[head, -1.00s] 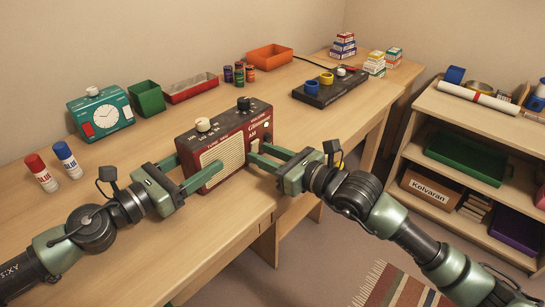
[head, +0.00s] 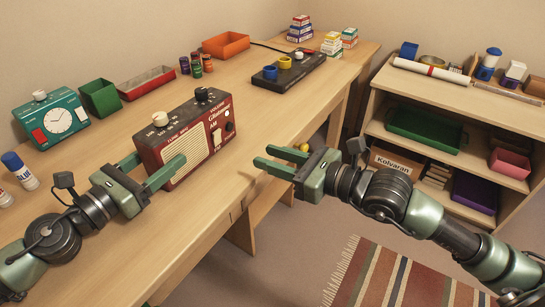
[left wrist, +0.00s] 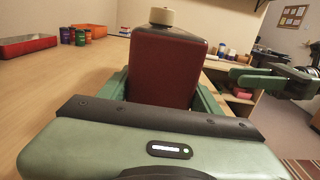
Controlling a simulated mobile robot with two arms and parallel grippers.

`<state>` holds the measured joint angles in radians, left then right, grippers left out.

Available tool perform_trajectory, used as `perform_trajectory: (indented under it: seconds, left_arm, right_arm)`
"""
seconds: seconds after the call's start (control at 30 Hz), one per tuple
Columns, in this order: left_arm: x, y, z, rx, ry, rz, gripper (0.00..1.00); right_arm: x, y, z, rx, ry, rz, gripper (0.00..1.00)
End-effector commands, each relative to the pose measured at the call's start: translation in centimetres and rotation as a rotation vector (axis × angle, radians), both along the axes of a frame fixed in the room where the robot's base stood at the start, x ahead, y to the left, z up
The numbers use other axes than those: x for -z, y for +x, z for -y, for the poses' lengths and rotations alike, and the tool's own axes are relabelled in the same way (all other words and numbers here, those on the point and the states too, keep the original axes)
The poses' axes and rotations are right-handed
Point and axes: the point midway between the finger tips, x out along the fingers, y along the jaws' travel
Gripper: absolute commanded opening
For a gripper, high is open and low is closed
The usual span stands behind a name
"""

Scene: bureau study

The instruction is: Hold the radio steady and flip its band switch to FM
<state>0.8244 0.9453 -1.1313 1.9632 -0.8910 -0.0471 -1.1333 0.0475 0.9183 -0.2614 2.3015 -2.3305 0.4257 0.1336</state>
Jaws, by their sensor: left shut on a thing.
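The dark red radio (head: 196,116) stands upright on the desk, with a cream speaker grille, a cream and a black knob on top and a black knob on its front. Its pale band switch (head: 217,139) sits on the front below the letters AM; which way it is set is too small to tell. My left gripper (head: 162,158) is shut on the radio's left end, one finger across the grille. In the left wrist view the radio (left wrist: 165,70) stands between both fingers. My right gripper (head: 262,156) is open and empty, to the right of the radio and apart from it.
A glue bottle (head: 20,170) stands at left. A shelf (head: 465,100) stands at right. Desk between radio and panel is clear.

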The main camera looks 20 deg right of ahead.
Motion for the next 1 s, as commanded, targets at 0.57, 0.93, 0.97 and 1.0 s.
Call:
perform_trajectory:
  seconds: [0.57, 0.93, 0.97, 1.0]
  left_arm:
    - [0.0, 0.0, 0.0, 0.001, 0.0, 0.0, 0.89]
    - [0.3, -2.1, -2.6, -0.002, 0.001, -0.006, 0.89]
    - [0.3, -2.4, -2.8, -0.001, -0.001, -0.007, 0.89]
    - [0.3, -2.7, -3.2, -0.001, -0.004, -0.007, 0.89]
  right_arm:
    - [0.0, 0.0, 0.0, 0.0, 0.0, 0.0, 0.31]
    - [0.0, 0.0, 0.0, 0.0, 0.0, 0.0, 0.31]
    - [0.0, 0.0, 0.0, 0.0, 0.0, 0.0, 0.31]
    - [0.0, 0.0, 0.0, 0.0, 0.0, 0.0, 0.31]
